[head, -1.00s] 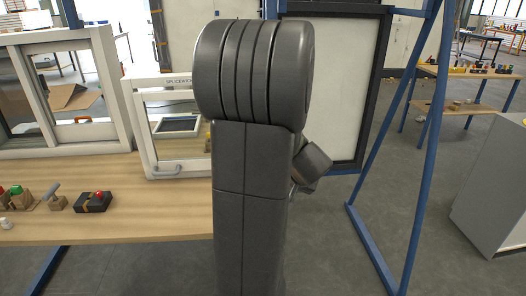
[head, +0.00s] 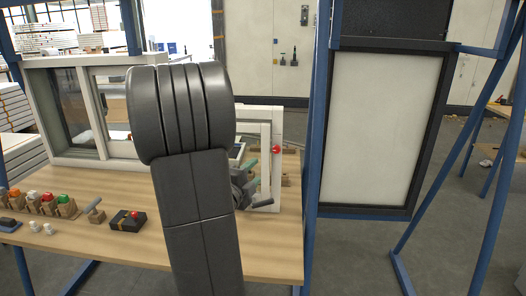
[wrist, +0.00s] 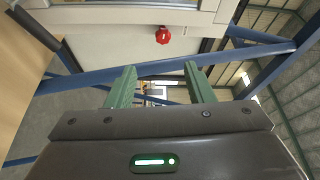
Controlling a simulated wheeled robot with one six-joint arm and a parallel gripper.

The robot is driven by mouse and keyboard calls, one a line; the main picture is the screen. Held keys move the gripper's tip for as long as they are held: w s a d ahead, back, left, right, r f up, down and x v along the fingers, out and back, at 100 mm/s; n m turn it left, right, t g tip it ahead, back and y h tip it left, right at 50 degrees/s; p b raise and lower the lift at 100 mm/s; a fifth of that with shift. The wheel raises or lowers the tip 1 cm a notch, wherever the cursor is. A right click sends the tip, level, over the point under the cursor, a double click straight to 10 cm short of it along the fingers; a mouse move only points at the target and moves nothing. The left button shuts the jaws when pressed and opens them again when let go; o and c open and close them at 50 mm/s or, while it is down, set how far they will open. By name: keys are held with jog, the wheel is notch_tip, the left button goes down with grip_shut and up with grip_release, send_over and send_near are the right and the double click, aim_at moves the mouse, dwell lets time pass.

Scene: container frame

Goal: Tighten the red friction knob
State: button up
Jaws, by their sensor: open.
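A red knob (wrist: 162,34), lobed in shape, sits on a pale panel or frame at the top of the wrist view. In the head view a red knob (head: 276,149) shows on the right side of a small white window frame (head: 263,112). My gripper (wrist: 157,82) has two green fingers set well apart with nothing between them. The knob lies beyond and above the fingertips in the wrist view, apart from them.
A wooden workbench (head: 110,245) carries a larger window frame (head: 80,165), a black box with a red button (head: 128,221) and several coloured parts at left. A blue post (head: 313,150) and a black-edged white panel (head: 380,128) stand right of the bench.

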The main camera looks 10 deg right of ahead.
aim_at(275, 151)
jog(key=p+x, duration=0.1)
jog(key=x, duration=0.5)
jog(key=p+x, duration=0.2)
jog(key=x, duration=0.5)
jog(key=shift+w+d+r, duration=0.1)
jog(key=shift+w+r, duration=0.15)
jog(key=c, duration=0.9)
jog(key=shift+m, duration=0.3)
jog(key=shift+c, duration=0.5)
